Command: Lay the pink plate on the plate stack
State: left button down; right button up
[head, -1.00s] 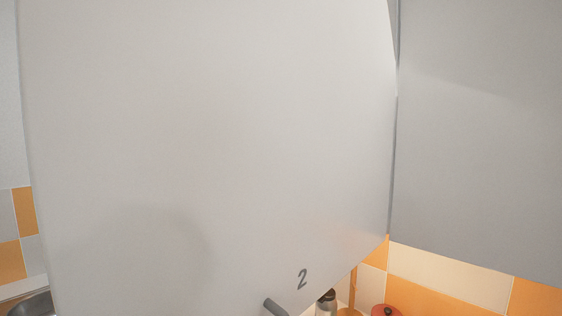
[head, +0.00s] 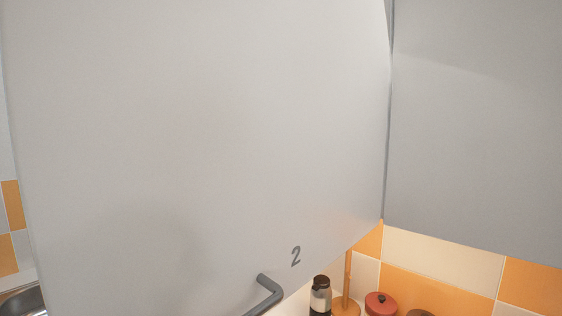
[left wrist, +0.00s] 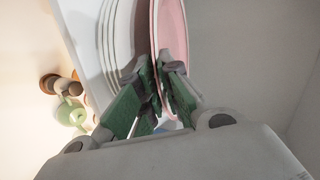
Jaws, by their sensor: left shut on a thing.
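In the left wrist view my left gripper (left wrist: 156,70) is shut on the rim of the pink plate (left wrist: 170,28), with its green-padded fingers on either side. The white plate stack (left wrist: 117,38) shows edge-on just left of the pink plate, on a pale shelf board (left wrist: 80,35). The pink plate is roughly parallel to the stacked plates; I cannot tell whether they touch. The head view shows neither gripper nor plates; a large cabinet door fills most of it.
The grey cabinet door (head: 200,130), marked 2, has a bar handle (head: 266,293) low down. Another grey cabinet front (head: 475,120) is on the right. Below are a bottle (head: 320,296) and a red lidded pot (head: 381,304). A green pot (left wrist: 70,113) shows in the left wrist view.

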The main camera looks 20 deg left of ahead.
pick_arm(q)
jog(key=shift+r, duration=0.1)
jog(key=c, duration=1.5)
grip_release()
jog(key=shift+s, duration=0.15)
jog(key=v, duration=1.2)
